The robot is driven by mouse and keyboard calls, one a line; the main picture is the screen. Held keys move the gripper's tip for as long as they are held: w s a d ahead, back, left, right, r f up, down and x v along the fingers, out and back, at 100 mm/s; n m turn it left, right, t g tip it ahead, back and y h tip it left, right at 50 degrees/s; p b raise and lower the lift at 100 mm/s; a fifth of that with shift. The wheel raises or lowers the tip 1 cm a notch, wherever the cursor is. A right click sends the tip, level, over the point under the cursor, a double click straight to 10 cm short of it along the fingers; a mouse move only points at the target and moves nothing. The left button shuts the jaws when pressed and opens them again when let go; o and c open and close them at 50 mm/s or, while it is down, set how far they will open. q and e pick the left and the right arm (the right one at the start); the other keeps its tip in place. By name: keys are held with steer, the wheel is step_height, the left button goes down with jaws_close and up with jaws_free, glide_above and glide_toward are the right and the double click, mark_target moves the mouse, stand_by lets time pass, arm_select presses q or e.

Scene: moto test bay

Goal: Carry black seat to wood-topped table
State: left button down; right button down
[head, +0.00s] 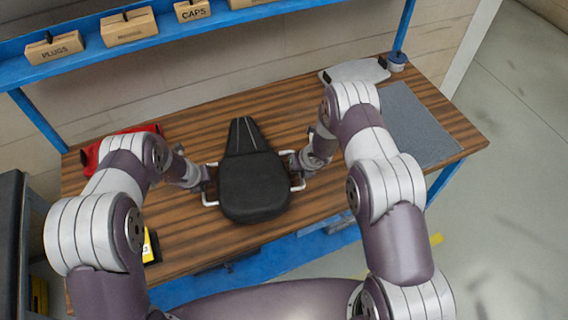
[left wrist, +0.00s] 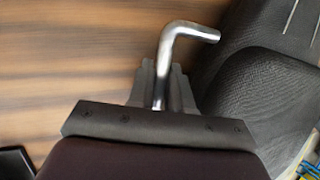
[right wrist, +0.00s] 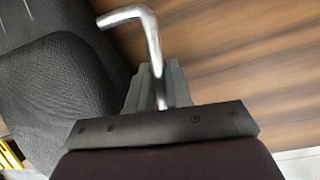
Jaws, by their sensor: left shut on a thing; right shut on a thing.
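The black seat (head: 252,185) is over the wood-topped table (head: 190,235), its narrow end toward the back. Whether it touches the tabletop or hangs just above it, I cannot tell. A metal handle sticks out on each side. My left gripper (head: 207,185) is shut on the left handle, and the bent bar (left wrist: 168,70) rises from between its fingers in the left wrist view. My right gripper (head: 293,170) is shut on the right handle, and that bar (right wrist: 152,55) shows in the right wrist view. The seat's dark side shows beside both grippers.
A grey mat (head: 415,125) covers the table's right end. A light grey panel (head: 355,70) and a small cup (head: 397,62) are at the back right. A red item (head: 92,158) lies at the left, partly behind my arm. A blue shelf with boxes (head: 128,28) runs above the back.

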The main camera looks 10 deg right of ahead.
arm_select(q)
steer(key=c, duration=1.4)
jaws_free()
steer(key=shift+f, duration=0.45)
arm_select(e)
steer(key=c, duration=1.4)
jaws_free()
steer(key=shift+f, duration=0.45)
arm_select(q)
steer(key=o, duration=0.4)
steer(key=shift+r, duration=0.1)
steer(key=shift+c, duration=0.2)
arm_select(e)
steer(key=o, duration=0.4)
steer(key=shift+r, duration=0.1)
steer(key=shift+c, duration=0.2)
steer(key=shift+r, duration=0.15)
arm_select(q)
steer(key=v, duration=1.2)
arm_select(e)
steer(key=v, duration=1.1)
steer(key=shift+s+r, duration=0.2)
steer(key=shift+r, duration=0.15)
steer(key=shift+d, duration=0.15)
